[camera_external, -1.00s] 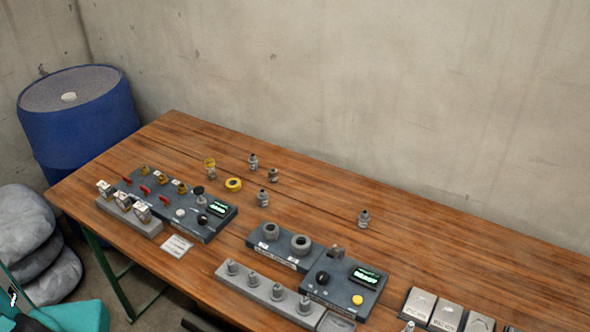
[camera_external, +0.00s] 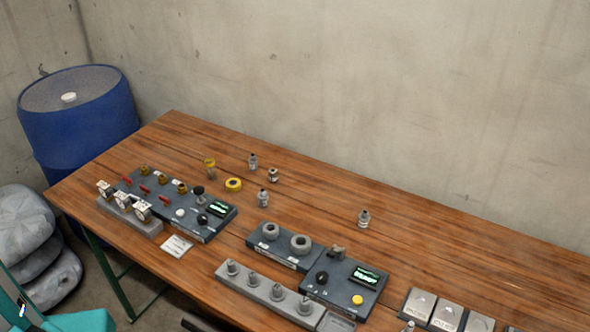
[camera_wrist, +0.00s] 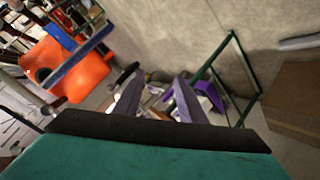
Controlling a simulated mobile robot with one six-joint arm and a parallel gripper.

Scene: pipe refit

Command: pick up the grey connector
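Several small grey connector-like fittings stand on the wooden table in the external view. One is at the back (camera_external: 253,161), one just right of it (camera_external: 273,175), one nearer the front (camera_external: 263,198) and one alone to the right (camera_external: 364,219). I cannot tell which one the task names. My gripper (camera_wrist: 156,96) shows in the wrist view with its two fingers apart and nothing between them. It points at a cluttered floor area, away from the fittings. In the external view only a teal part of my arm shows, at the lower left corner.
A yellow ring (camera_external: 233,184) and a yellow-topped fitting (camera_external: 210,168) stand near the fittings. Dark control panels (camera_external: 345,285) and a grey peg strip (camera_external: 264,294) line the table's front. A blue barrel (camera_external: 85,120) stands at left. The back right of the table (camera_external: 460,240) is clear.

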